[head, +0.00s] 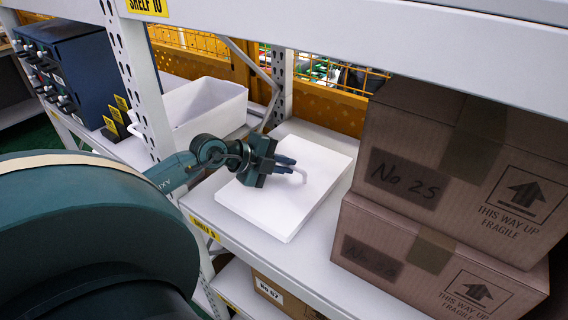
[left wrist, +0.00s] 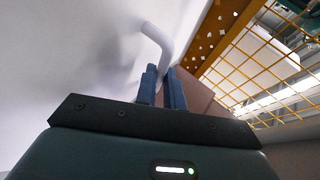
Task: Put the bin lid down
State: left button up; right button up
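The white bin lid (head: 262,203) is flat and rectangular, with a curved white handle on top. It is level at the shelf surface between the bin and the cardboard boxes; I cannot tell whether it fully touches the shelf. My left gripper (head: 292,168) is over the lid, its fingers closed at the handle. In the left wrist view the handle (left wrist: 157,38) runs down between the two blue fingers (left wrist: 163,85), which pinch it. The white bin (head: 212,108) stands behind and left of the lid, open at the top. My right gripper is not in view.
Two stacked cardboard boxes (head: 455,170) stand close on the right. A shelf upright (head: 138,80) and the upper shelf beam (head: 350,40) border the space. Bare shelf (head: 315,262) shows in front of the lid. A blue control box (head: 75,75) stands at the left.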

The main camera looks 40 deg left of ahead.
pick_arm(q)
jog(key=o, duration=0.5)
jog(key=shift+c, duration=0.2)
jog(key=shift+v, duration=3.85)
